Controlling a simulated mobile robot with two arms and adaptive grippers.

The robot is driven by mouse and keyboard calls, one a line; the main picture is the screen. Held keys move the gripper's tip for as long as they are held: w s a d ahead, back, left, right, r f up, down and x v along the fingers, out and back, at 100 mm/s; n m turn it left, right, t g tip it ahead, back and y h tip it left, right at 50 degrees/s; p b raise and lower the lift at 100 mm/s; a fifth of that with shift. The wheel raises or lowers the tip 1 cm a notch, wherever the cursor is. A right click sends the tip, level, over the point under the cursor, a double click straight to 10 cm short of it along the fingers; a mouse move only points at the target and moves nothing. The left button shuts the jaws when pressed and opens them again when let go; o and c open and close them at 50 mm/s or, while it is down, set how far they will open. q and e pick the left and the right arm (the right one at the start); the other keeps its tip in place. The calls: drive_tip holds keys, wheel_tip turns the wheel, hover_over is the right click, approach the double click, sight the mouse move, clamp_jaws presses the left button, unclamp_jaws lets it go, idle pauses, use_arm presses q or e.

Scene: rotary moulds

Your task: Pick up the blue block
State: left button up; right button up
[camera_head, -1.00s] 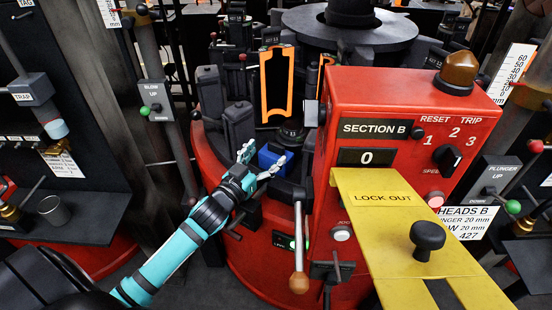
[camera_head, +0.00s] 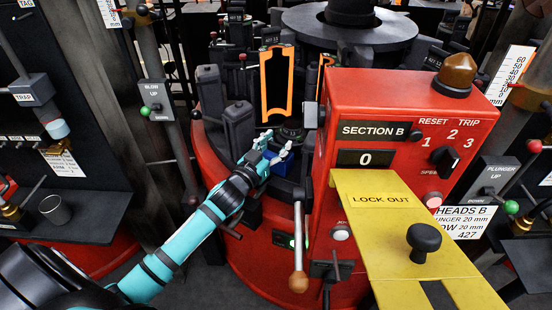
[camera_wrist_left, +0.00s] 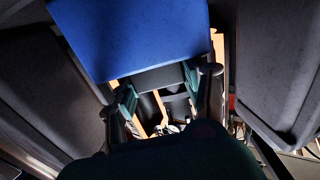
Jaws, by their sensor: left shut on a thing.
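The blue block (camera_head: 286,164) is near the middle of the head view, on the red machine just left of the red control box. My left gripper (camera_head: 271,149) reaches it from the lower left and is shut on it. The fingers hide much of the block in the head view. In the left wrist view the blue block (camera_wrist_left: 135,35) fills the top middle, with the two finger linkages just below it. I cannot tell whether the block still touches its support. My right gripper is not in view.
The red control box (camera_head: 400,100) with a yellow lock-out plate (camera_head: 378,200) stands close to the right. A lever with a wooden knob (camera_head: 298,281) hangs just below the gripper. An orange-edged mould (camera_head: 265,85) stands behind, with dark moulds (camera_head: 238,128) to the left.

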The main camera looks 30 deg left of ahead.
use_arm(q)
clamp_jaws()
drive_tip(key=shift+r, duration=0.15)
